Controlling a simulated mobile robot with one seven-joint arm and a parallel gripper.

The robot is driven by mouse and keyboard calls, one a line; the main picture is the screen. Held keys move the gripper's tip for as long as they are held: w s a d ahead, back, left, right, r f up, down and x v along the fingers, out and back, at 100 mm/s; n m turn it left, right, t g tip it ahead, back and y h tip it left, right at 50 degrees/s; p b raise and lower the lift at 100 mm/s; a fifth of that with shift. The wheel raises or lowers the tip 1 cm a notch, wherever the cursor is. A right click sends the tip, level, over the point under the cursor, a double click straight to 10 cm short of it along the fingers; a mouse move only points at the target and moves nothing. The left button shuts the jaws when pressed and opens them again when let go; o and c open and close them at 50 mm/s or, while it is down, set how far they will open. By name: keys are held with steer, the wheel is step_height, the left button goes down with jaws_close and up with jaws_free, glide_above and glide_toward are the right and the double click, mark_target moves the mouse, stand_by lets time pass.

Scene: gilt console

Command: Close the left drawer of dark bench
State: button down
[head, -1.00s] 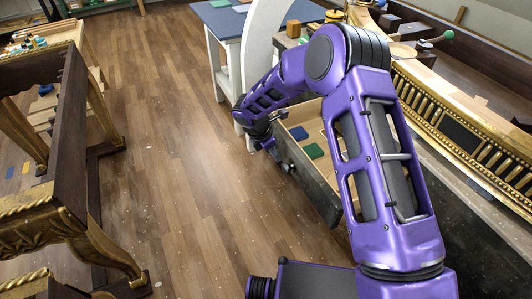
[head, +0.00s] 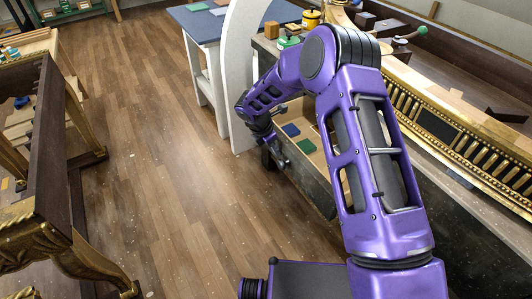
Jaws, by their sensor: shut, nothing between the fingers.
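The left drawer (head: 318,188) of the dark bench (head: 430,240) stands partly open, its dark front facing the floor on the left. A blue block (head: 290,130) and a green block (head: 306,146) lie inside it. My purple arm crosses in front and hides much of the drawer's inside and the bench side. My gripper (head: 268,161) is small and dark in the head view, shut and empty, at the far end of the drawer front on its outer side. I cannot tell whether it touches the front.
A gilt console piece (head: 450,125) lies on the bench top. A white curved panel (head: 240,70) and a blue-topped table (head: 205,22) stand beyond my gripper. A dark gilt-legged frame (head: 45,170) stands at the left. The wooden floor between is clear.

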glide_above(321, 142)
steer(key=shift+w+d, duration=0.55)
steer(key=shift+d, duration=0.2)
